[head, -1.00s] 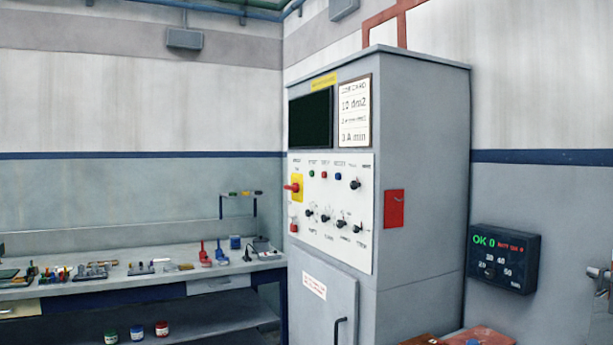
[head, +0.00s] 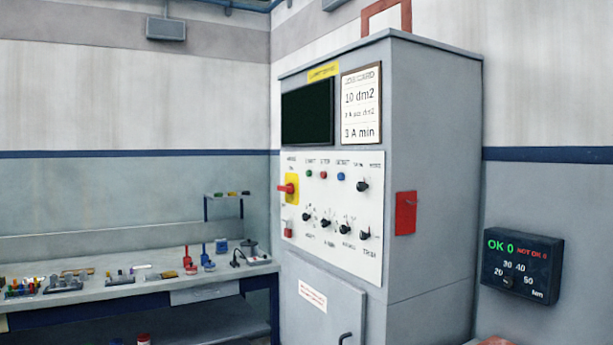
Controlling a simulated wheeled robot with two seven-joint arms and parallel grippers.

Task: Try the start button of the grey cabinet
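The grey cabinet (head: 430,130) stands right of centre, upright against the wall. Its white control panel (head: 315,253) faces left of me. The green start button (head: 309,174) sits in the panel's top row, with a red button (head: 323,175) and a blue button (head: 341,177) to its right. A red rotary switch on a yellow plate (head: 292,197) is left of it. Several black knobs fill the panel's lower row. The screen (head: 307,112) above is dark. A card (head: 361,105) beside it reads "10 dm2" and "3 A min". Neither gripper shows.
A workbench (head: 110,305) with several small tools and parts runs along the left wall. A black counter box (head: 522,262) on the right wall reads "OK 0". A red box (head: 405,213) is on the cabinet's side. A red thing (head: 496,341) shows at the bottom edge.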

